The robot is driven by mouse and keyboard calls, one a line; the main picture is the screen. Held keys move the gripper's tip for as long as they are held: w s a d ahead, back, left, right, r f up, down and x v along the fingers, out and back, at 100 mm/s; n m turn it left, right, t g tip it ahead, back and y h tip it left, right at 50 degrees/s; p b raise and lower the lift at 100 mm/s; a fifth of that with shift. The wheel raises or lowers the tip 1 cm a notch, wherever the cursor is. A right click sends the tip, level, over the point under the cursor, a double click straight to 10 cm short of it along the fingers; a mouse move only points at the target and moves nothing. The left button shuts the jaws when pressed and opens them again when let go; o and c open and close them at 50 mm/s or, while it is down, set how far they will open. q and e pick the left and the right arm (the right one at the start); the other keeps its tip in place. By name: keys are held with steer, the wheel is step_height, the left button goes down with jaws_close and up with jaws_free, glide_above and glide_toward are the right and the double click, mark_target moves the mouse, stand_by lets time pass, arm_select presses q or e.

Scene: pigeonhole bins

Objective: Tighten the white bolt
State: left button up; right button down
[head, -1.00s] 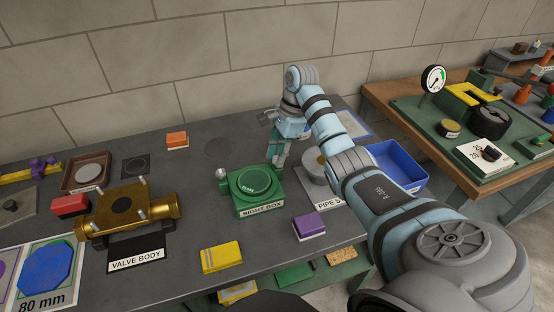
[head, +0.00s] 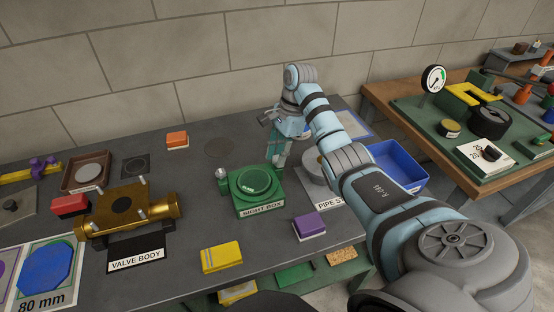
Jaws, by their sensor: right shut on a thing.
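The green sight box (head: 258,206) stands on the dark bench, labelled SIGHT BOX, with a round recessed top. A pale round-headed knob (head: 221,174) stands at its back left corner. My right gripper (head: 278,162) points down at the box's back right corner, shut on a small pale thing that looks like the white bolt. The fingers mostly hide that thing, so how far it sits in the box cannot be told. My left gripper is not in view.
The brass valve body (head: 160,208) with several silver studs stands at left. A purple block (head: 309,224), a yellow block (head: 221,257) and an orange block (head: 177,140) lie around the box. A grey pipe fitting (head: 313,172) and a blue bin (head: 402,176) are at right.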

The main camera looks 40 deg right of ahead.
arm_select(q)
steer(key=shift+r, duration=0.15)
arm_select(e)
steer(key=c, duration=1.5)
jaws_free()
steer(key=shift+s, duration=0.1)
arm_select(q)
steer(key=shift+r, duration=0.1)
arm_select(e)
steer(key=shift+r, duration=0.1)
